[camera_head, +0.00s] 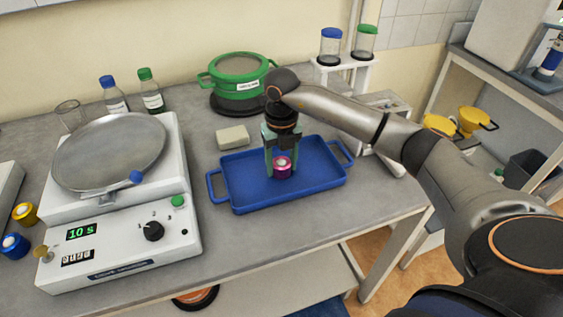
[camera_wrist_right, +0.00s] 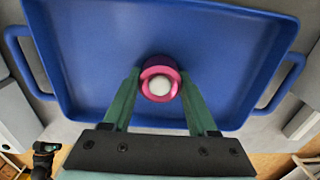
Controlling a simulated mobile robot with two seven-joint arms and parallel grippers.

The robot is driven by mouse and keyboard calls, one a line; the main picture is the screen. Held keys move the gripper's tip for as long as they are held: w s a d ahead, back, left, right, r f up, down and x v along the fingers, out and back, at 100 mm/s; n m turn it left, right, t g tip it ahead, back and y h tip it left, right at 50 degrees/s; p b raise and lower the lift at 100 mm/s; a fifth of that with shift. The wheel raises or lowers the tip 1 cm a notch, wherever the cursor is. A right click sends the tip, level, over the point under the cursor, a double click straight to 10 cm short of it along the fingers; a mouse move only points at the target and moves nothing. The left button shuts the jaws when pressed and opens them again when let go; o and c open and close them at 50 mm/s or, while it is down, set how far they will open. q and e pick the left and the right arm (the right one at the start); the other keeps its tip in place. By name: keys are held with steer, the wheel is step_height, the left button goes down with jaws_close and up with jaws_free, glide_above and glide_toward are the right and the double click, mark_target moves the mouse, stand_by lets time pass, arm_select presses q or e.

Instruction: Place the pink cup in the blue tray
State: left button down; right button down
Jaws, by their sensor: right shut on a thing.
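The pink cup (camera_head: 283,168) is a small magenta ring-shaped cup with a whitish round thing inside. My right gripper (camera_head: 281,165) points down over the blue tray (camera_head: 237,189) and is shut on the cup. In the right wrist view, the cup (camera_wrist_right: 160,84) sits between the green fingers of the gripper (camera_wrist_right: 160,88), with the tray (camera_wrist_right: 90,40) behind it. The cup is within the tray's outline, at or just above its floor; I cannot tell whether it touches. My left gripper is not in view.
A white machine with a round metal plate (camera_head: 110,150) stands left of the tray. A pale block (camera_head: 232,136) and a green pot (camera_head: 238,75) are behind it. A white stand with capped jars (camera_head: 331,45) is at the back right. The rest of the tray is empty.

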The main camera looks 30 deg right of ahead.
steer(key=shift+f, duration=0.15)
steer(key=shift+c, duration=1)
jaws_free()
step_height(320, 180, up, 12)
steer(key=shift+r+b, duration=0.2)
steer(key=shift+b, duration=0.2)
